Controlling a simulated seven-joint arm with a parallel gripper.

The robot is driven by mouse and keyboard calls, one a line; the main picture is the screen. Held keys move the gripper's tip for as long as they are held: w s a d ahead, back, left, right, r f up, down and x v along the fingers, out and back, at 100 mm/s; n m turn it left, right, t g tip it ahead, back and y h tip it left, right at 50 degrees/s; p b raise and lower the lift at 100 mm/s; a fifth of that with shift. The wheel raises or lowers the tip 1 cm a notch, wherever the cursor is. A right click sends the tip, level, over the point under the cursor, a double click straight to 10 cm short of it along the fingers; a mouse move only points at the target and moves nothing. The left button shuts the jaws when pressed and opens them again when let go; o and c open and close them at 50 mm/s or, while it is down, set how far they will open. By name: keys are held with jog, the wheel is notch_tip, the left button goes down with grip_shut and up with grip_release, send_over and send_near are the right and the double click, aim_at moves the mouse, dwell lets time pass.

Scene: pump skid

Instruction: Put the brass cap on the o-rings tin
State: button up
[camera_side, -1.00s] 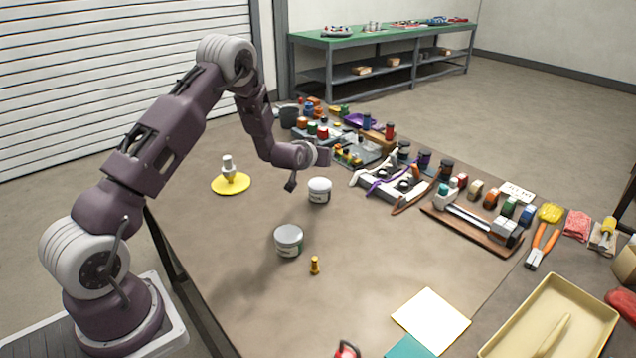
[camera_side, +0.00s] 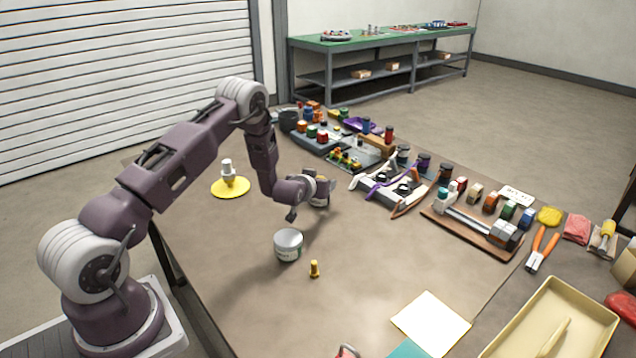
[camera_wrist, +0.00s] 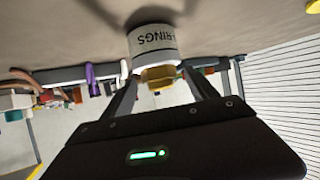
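The o-rings tin (camera_wrist: 152,42) is a white tin with dark lettering ending in "RINGS". In the side view the tin (camera_side: 320,201) stands on the table, partly hidden by my gripper (camera_side: 320,183). The brass cap (camera_wrist: 157,76) sits between the fingers of my gripper (camera_wrist: 158,80) in the wrist view, right at the lid end of the tin. The fingers appear closed on its two sides. The cap looks in line with the tin and touching or nearly touching it; I cannot tell which. The cap is hidden in the side view.
A second grey-white tin (camera_side: 288,245) and a small brass bolt-like piece (camera_side: 315,269) stand nearer the front. A yellow disc with a white fitting (camera_side: 230,186) lies to the left. Crowded parts and a clamp-like fixture (camera_side: 392,188) stand to the right. The front-left table is clear.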

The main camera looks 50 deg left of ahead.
jog(key=shift+s+r, duration=0.1)
jog(key=shift+r, duration=0.05)
jog(key=v, duration=1.2)
jog(key=s+d+r+m+g+h, duration=0.1)
jog(key=s+d+r+h, duration=0.15)
jog(key=d+r, duration=0.5)
jog(key=s+d+r+m+h, duration=0.1)
jog(key=s+d+r+h, duration=0.1)
jog(key=s+d+r, duration=0.5)
jog(key=s+d+r+m+g, duration=0.1)
jog(key=s+d+r, duration=0.1)
jog(key=s, duration=0.5)
jog(key=s+d+r+m+g+h, duration=0.1)
jog(key=s+d+r+m, duration=0.1)
jog(key=s, duration=0.6)
jog(key=s+d+r+m+g+h, duration=0.1)
jog(key=s+d+r+g, duration=0.1)
jog(key=s, duration=0.6)
jog(key=shift+s+d+r+m, duration=0.2)
jog(key=shift+d+r+m, duration=0.1)
jog(key=shift+d+r, duration=0.15)
